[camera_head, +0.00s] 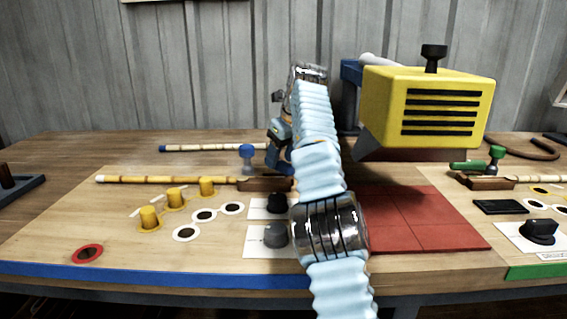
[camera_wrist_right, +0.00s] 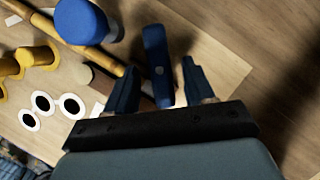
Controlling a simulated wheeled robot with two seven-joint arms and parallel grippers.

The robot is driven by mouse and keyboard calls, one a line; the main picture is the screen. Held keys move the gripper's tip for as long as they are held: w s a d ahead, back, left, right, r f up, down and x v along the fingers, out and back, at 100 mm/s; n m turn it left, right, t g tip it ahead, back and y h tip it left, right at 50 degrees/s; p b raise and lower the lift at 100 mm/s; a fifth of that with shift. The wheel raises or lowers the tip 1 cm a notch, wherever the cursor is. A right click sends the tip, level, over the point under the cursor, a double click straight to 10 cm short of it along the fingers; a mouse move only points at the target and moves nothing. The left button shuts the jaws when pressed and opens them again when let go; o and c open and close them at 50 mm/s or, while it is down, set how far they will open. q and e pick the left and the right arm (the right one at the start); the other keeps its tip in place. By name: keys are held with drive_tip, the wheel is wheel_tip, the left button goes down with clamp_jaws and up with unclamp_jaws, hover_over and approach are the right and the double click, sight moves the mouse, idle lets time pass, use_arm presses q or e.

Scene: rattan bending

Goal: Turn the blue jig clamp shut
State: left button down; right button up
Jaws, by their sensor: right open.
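The blue jig clamp shows in the head view as a round blue knob (camera_head: 247,152) beside a wooden block (camera_head: 262,184) on the left board. In the right wrist view the blue knob (camera_wrist_right: 82,20) is at the upper left, and the clamp's blue lever (camera_wrist_right: 157,50) points toward my gripper. My right gripper (camera_wrist_right: 158,68) is open, with a finger on each side of the lever and a visible gap on both sides. In the head view my right gripper (camera_head: 281,140) is small and partly merges with the clamp. My left gripper is out of view.
A rattan pole (camera_head: 150,180) lies along the left board, another behind it. Yellow pegs (camera_head: 176,197) and ringed holes (camera_head: 204,215) are left of the clamp. A yellow vented box (camera_head: 430,105) stands behind red tiles (camera_head: 430,220). A green clamp (camera_head: 497,153) is at right.

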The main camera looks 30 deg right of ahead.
drive_tip(key=shift+w+f, duration=0.2)
drive_tip(key=shift+f, duration=0.35)
clamp_jaws()
drive_tip(key=shift+a+m, duration=0.1)
drive_tip(key=shift+m, duration=0.3)
drive_tip(key=m+h, duration=0.1)
drive_tip(key=m, duration=0.2)
drive_tip(key=shift+a+m+h, duration=0.15)
drive_tip(key=shift+m+h, duration=0.15)
drive_tip(key=shift+h, duration=0.1)
drive_tip(key=shift+f+m+g+h, duration=0.1)
drive_tip(key=shift+m+g+h, duration=0.35)
drive_tip(key=shift+m, duration=1.45)
drive_tip(key=shift+h, duration=0.25)
